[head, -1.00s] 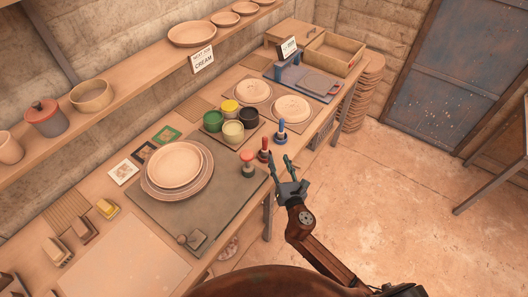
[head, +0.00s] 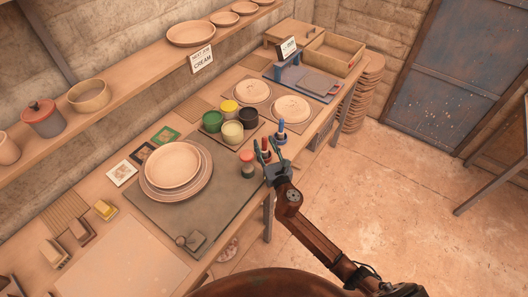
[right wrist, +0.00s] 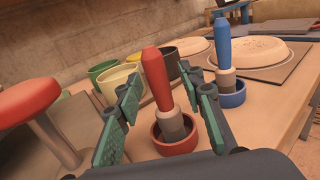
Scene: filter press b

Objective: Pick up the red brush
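The red brush (right wrist: 155,80) stands upright, handle up, in a small red cup (right wrist: 176,138) near the table's front edge. In the head view the red brush (head: 265,145) is partly covered by my right gripper (head: 269,157). In the right wrist view my right gripper (right wrist: 168,98) is open, with one finger on each side of the brush. Gaps show between the brush and both fingers, and nothing is held. My left gripper is in neither current view.
A blue brush (right wrist: 223,50) in a blue cup (right wrist: 229,94) stands close to the right finger. A red-topped piece (right wrist: 32,104) stands at the left. Green (head: 212,121) and cream (head: 232,132) pots sit behind. Stacked plates (head: 173,165) lie farther left.

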